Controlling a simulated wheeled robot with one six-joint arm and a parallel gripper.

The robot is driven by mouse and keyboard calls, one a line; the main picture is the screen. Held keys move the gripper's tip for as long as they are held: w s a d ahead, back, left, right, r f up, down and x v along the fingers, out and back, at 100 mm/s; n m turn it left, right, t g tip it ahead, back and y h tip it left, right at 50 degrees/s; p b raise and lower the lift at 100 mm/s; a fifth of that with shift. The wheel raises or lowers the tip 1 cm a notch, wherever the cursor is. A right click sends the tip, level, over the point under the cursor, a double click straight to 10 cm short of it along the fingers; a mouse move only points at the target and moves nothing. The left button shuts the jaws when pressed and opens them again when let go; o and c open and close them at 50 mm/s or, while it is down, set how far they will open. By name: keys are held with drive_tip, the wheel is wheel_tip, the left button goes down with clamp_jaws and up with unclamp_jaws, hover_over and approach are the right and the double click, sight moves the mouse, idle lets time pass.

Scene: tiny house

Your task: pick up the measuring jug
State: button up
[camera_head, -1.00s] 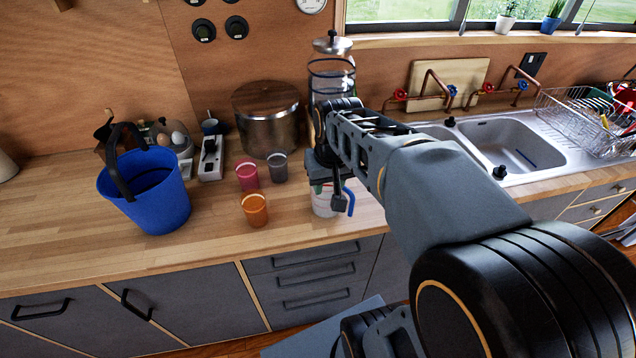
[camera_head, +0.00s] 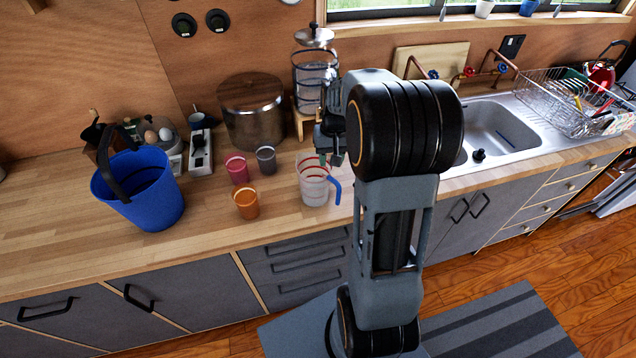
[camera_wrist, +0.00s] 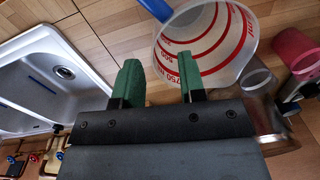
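The measuring jug (camera_head: 314,188) is clear with red markings and a blue handle. It stands upright on the wooden counter, its handle toward the right. In the wrist view the jug (camera_wrist: 208,38) is seen from above, its open mouth at the upper right and its handle at the top. My gripper (camera_head: 328,155) is above and just behind the jug in the head view. In the wrist view my gripper (camera_wrist: 160,72) has its green fingers apart with nothing between them. The right finger overlaps the jug's wall in the picture; I cannot tell if they touch.
Left of the jug stand a grey cup (camera_head: 266,160), a pink cup (camera_head: 237,170) and an orange cup (camera_head: 246,204). A large metal pot (camera_head: 252,118) and a glass dispenser (camera_head: 314,75) stand behind. A blue bucket (camera_head: 145,195) is further left. The sink (camera_head: 500,130) is right.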

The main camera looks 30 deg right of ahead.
sight(321, 186)
drive_tip(key=shift+f+p, duration=0.75)
drive_tip(key=shift+f, duration=2.05)
clamp_jaws()
